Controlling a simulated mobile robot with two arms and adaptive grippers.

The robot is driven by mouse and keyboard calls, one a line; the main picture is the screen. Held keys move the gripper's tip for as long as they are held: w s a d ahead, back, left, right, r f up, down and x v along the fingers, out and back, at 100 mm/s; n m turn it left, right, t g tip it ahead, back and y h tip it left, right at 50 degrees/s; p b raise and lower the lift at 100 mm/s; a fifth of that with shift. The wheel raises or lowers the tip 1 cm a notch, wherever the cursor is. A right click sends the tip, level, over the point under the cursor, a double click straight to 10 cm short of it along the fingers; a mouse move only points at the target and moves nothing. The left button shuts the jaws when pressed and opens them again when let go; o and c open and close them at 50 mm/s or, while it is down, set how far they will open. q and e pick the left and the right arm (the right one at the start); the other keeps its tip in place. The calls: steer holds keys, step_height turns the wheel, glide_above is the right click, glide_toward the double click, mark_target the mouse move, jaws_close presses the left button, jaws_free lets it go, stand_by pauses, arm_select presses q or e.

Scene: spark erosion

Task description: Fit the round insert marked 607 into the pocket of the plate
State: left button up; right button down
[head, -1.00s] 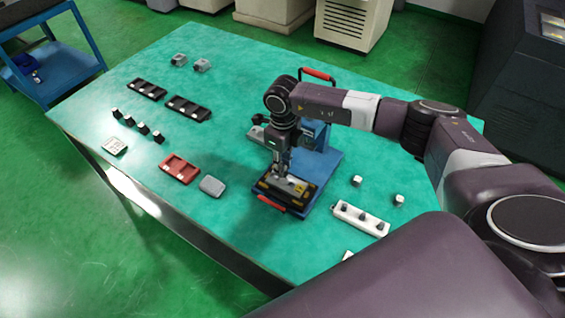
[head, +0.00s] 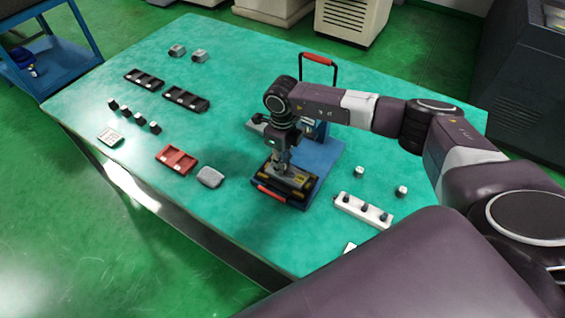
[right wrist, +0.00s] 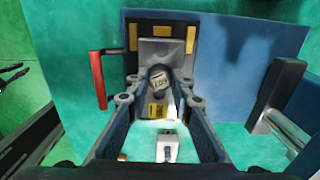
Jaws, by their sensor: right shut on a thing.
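The round insert marked 607 (right wrist: 159,79) is a dark cylinder with a pale label, between the fingers of my right gripper (right wrist: 160,101) in the right wrist view. My right gripper also shows in the head view (head: 281,168), shut on the insert and pointing down over the plate. The plate (right wrist: 160,48) is a grey block in a dark holder with yellow pads; in the head view its holder (head: 288,186) sits at the front of a blue base. The gripper and insert cover the pocket, so I cannot tell whether the insert touches it.
The blue base (head: 323,157) has a red-handled frame (head: 318,59) behind. A white rack with dark pegs (head: 362,210) stands to the right, near small white blocks. A red tray (head: 177,160) and a grey piece (head: 210,177) lie left.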

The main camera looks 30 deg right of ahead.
arm_select(q)
steer(key=shift+w+f, duration=0.1)
steer(key=shift+w, duration=0.4)
arm_select(e)
steer(key=shift+f, duration=0.15)
steer(key=c, duration=1.6)
jaws_free()
arm_select(q)
steer(key=shift+s, duration=0.2)
arm_select(e)
step_height(320, 180, up, 12)
